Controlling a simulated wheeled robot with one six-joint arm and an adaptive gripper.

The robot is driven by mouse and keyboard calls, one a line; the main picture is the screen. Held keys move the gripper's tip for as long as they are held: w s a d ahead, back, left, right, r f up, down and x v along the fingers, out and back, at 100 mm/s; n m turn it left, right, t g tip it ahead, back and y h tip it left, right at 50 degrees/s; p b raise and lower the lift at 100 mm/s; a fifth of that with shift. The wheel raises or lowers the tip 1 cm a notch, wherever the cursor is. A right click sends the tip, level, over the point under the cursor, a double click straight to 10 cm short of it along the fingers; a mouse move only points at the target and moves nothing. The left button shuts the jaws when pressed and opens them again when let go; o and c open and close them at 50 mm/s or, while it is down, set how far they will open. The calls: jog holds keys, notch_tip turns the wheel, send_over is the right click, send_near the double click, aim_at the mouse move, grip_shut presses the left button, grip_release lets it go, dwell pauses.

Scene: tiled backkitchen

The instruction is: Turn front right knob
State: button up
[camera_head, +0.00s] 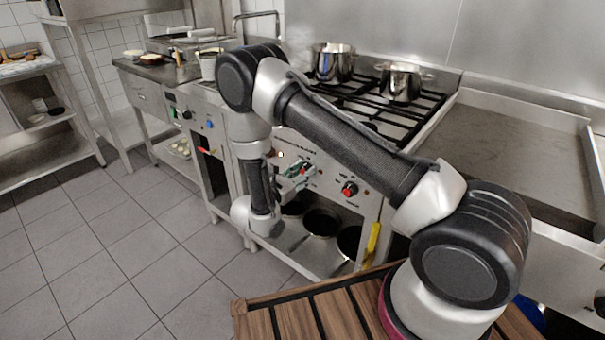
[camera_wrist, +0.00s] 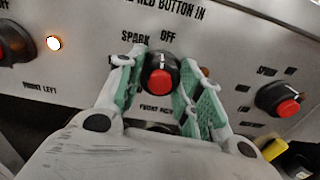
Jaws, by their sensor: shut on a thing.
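The front right knob (camera_wrist: 160,73) is black with a red centre and sits on the stove's steel control panel. Part of its label shows below it in the wrist view. Its white mark points up, roughly at the word OFF. My gripper (camera_wrist: 160,85) has its green-padded fingers on either side of the knob and is shut on it.
The front left knob (camera_wrist: 12,42) and a lit lamp (camera_wrist: 54,43) are at the left. Another red-centred knob (camera_wrist: 280,100) is close at the right; it also shows in the head view (camera_head: 349,189). Pots (camera_head: 401,82) stand on the stove. Pans (camera_head: 321,222) lie on the shelf below.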

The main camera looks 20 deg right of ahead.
jog(key=shift+m, duration=0.6)
jog(key=o, duration=1)
jog(key=shift+o, duration=0.2)
jog(key=shift+a, duration=0.1)
jog(key=v, duration=1.2)
